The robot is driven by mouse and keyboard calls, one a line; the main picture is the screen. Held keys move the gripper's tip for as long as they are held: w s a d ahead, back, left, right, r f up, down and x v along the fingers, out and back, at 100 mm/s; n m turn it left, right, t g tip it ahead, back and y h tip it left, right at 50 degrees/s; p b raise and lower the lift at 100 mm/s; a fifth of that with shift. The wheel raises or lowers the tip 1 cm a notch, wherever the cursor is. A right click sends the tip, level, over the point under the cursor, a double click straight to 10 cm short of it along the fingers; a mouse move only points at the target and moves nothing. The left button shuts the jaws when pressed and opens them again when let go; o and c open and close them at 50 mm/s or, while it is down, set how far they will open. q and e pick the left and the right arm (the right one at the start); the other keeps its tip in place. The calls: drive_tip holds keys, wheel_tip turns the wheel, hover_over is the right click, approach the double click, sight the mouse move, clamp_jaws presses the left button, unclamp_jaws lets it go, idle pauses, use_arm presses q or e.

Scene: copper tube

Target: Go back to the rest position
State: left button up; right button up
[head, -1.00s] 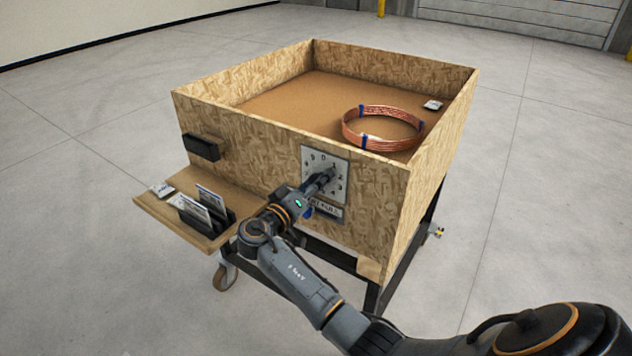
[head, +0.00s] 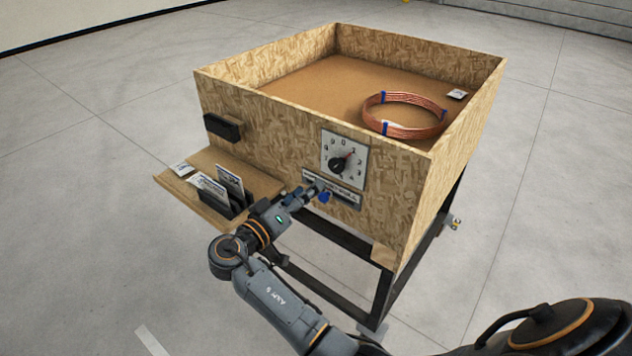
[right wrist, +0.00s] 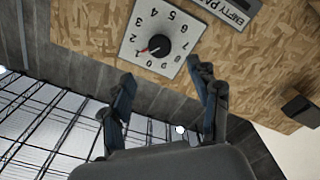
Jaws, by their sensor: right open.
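My right gripper (head: 314,191) is in front of the wooden box's front wall, just below and left of the dial plate (head: 358,158). In the right wrist view its two fingers (right wrist: 163,100) are apart with nothing between them. The black dial knob (head: 340,164) stands clear of the fingers, with a red pointer mark; it also shows in the right wrist view (right wrist: 159,46). A label strip (head: 345,194) below the dial is partly hidden by the gripper. My left gripper is not in view.
The open wooden box (head: 290,107) stands on a black wheeled frame. A copper tube coil (head: 405,130) with blue ties lies inside it. A side shelf (head: 190,197) holds cards in a black rack (head: 238,205). A black holder (head: 222,128) is on the front wall. Open floor surrounds the cart.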

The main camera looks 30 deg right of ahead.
drive_tip(key=shift+s+a, duration=0.15)
drive_tip(key=shift+a, duration=0.1)
idle(0.3)
wheel_tip(320, 180, down, 22)
drive_tip(key=f+n+t+y, duration=0.1)
drive_tip(key=n+y, duration=0.5)
drive_tip(key=n, duration=0.1)
drive_tip(key=s+a+f+n+g+y, duration=0.1)
drive_tip(key=s+f+y, duration=0.1)
drive_tip(key=s+f, duration=0.45)
drive_tip(key=s+a+f+n+g+y, duration=0.1)
drive_tip(key=s+f+n+y, duration=0.15)
drive_tip(key=f, duration=0.75)
drive_tip(key=s+a+f+g+y, duration=0.1)
drive_tip(key=s+f+g+y, duration=0.1)
drive_tip(key=s+f, duration=0.7)
drive_tip(key=s+a+f+g+y, duration=0.1)
drive_tip(key=s+f+y, duration=0.1)
drive_tip(key=s+f, duration=0.75)
drive_tip(key=s+d+f+m+g+y, duration=0.1)
drive_tip(key=s+f+m+y, duration=0.1)
drive_tip(key=s, duration=1.8)
drive_tip(key=shift+s+m+g, duration=0.25)
drive_tip(key=shift+m+g, duration=0.15)
drive_tip(key=shift+m, duration=0.15)
